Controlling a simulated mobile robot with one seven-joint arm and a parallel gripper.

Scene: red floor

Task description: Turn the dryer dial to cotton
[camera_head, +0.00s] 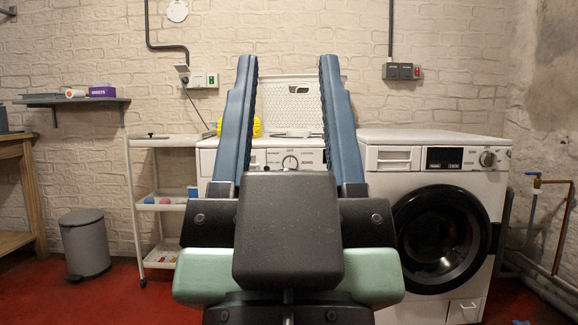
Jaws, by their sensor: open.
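A white machine (258,160) stands against the wall behind my gripper, its front mostly hidden by it. A round dial (290,162) on its control panel shows between my fingers, with small markings around it too small to read. My gripper (288,65) is open and empty, with its two blue fingers pointing up in the picture on either side of the dial. I cannot tell how far it is from the panel. A second white machine (470,215) with a round black door stands to the right and has its own dial (487,158). No label tells which is the dryer.
A white basket (290,95) and a yellow object (254,128) are on top of the left machine. A white rolling shelf (165,206) stands left of it, near a grey bin (85,244). Pipes (550,225) run along the right wall. Red floor shows at left.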

